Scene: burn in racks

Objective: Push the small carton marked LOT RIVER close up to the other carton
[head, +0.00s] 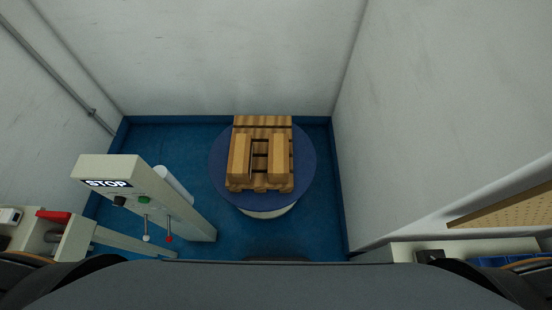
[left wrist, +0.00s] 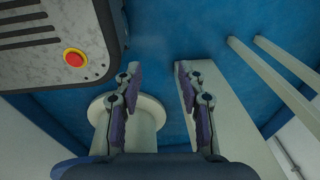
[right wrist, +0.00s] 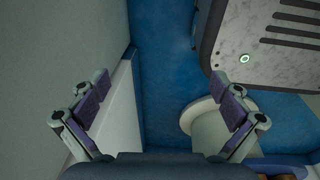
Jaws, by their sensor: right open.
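In the head view, brown cartons stand on a slatted wooden pallet (head: 262,121). One carton (head: 240,158) is on the left and another carton (head: 279,158) is on the right, with a gap between them. I cannot read any lettering on them, so I cannot tell which is marked LOT RIVER. My left gripper (left wrist: 157,68) is open and empty in the left wrist view. My right gripper (right wrist: 160,78) is open and empty in the right wrist view. Neither gripper shows in the head view, and no carton shows in either wrist view.
The pallet rests on a round blue turntable (head: 223,170) on a blue floor, with white walls behind and at the right. A pegboard-like panel (head: 505,207) is at the far right.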

